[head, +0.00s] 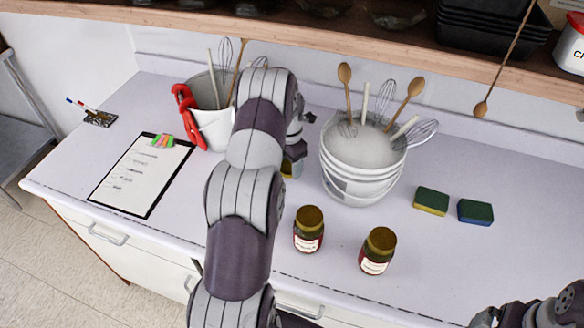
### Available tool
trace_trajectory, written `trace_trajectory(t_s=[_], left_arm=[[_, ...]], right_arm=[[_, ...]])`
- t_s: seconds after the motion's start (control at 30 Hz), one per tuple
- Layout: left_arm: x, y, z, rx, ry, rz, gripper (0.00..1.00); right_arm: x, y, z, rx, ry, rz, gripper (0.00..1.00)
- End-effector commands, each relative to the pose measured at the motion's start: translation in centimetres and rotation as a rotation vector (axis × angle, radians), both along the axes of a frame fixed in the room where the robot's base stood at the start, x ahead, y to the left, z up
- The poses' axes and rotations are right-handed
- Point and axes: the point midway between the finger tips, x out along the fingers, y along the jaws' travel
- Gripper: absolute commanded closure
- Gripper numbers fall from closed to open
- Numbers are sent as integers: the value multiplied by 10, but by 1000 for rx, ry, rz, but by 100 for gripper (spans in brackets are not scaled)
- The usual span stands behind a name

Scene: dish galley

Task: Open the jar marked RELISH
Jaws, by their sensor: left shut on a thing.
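Two dark jars with gold lids stand upright near the counter's front edge, a left jar (308,230) and a right jar (379,251). Their white labels are too small to read, so I cannot tell which is RELISH. My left gripper (294,150) is farther back, left of the white bucket of whisks, shut on a mostly hidden thing. A gold patch and a pale patch show just below it, perhaps a third jar (287,169). My arm hides the rest. My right gripper (486,318) is partly in view at the lower right; its jaws are unclear.
A white bucket (352,187) with spoons and whisks stands behind the jars. Another bucket (214,132) with a red clamp (186,112) stands at the left. A clipboard (128,187) lies left; two sponges (431,202) (475,212) lie right.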

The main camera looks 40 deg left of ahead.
Motion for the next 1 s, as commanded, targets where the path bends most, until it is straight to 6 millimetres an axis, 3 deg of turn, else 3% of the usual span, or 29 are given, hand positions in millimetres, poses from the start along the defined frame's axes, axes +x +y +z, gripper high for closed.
trace_trajectory(t_s=[0.1, 0.37, 0.73, 0.77, 0.8, 1.0], left_arm=[[6, 10, -7, 0, 0, -1, 72], [7, 12, -46, 0, 0, -2, 72], [7, 12, -54, 1, -1, -2, 72], [7, 12, -52, 1, -1, -1, 26], [7, 12, -52, 1, -1, -2, 12], [7, 11, -52, 0, 0, -2, 10]], right_arm=[[0, 0, 6, 0, 0, 0, 0], [0, 0, 22, 0, 0, 0, 0], [0, 0, 14, 0, 0, 0, 0], [0, 0, 16, 0, 0, 0, 0], [0, 0, 17, 0, 0, 0, 0], [0, 0, 17, 0, 0, 0, 0]])
